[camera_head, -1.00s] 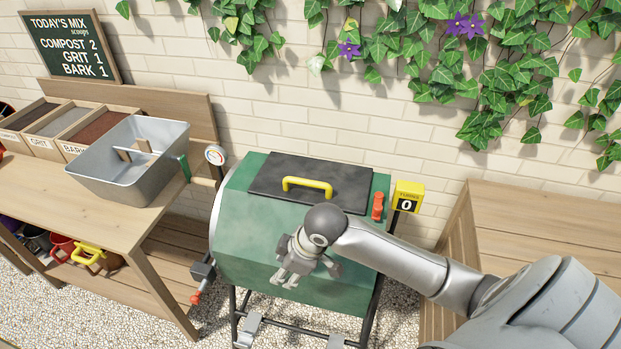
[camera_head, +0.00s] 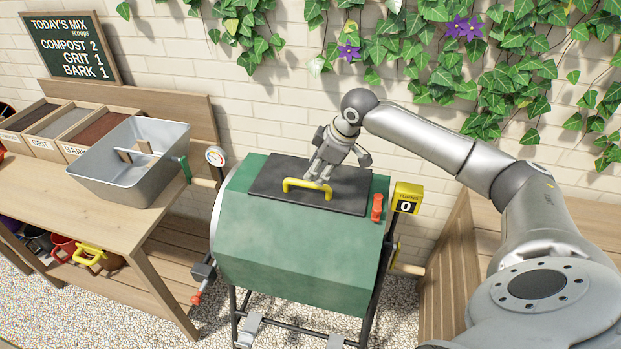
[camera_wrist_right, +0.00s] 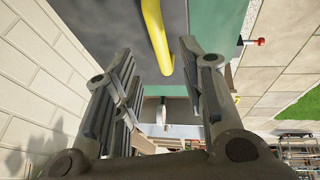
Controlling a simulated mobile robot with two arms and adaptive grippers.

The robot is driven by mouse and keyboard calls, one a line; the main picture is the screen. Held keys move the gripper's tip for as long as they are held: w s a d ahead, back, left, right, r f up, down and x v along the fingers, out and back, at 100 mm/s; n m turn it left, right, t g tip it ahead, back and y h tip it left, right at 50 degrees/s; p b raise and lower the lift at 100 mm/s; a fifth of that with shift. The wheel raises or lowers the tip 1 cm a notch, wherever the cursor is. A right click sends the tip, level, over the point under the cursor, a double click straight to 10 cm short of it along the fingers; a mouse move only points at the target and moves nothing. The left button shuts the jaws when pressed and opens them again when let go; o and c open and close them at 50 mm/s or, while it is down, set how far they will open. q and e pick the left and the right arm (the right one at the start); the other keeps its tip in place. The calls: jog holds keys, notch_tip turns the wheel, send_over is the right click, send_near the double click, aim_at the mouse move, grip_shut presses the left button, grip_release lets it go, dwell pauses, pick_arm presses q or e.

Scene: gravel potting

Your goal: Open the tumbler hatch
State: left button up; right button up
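The green tumbler (camera_head: 295,248) stands on a dark metal frame. Its dark hatch (camera_head: 347,194) lies flat and closed on top, with a yellow handle (camera_head: 307,186) on it. A red latch (camera_head: 377,207) sits at the right of the hatch. My right gripper (camera_head: 318,178) is over the hatch, just behind the handle. In the right wrist view the gripper (camera_wrist_right: 155,88) has its fingers spread apart, and the yellow handle (camera_wrist_right: 157,36) shows beyond the fingertips. Nothing is between the fingers. My left gripper is not in view.
A wooden bench (camera_head: 120,225) with a metal tub (camera_head: 130,165) stands at the left, close to the tumbler's gauge (camera_head: 215,156). A yellow counter box (camera_head: 407,197) reading 0 is at the tumbler's right. The brick wall (camera_head: 290,115) with ivy is behind.

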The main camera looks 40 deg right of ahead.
aim_at(309, 183)
jog(key=p+x, duration=0.1)
jog(key=x, duration=0.5)
jog(key=shift+w+f, duration=0.1)
jog(key=shift+f, duration=0.15)
jog(key=shift+c, duration=0.2)
grip_shut()
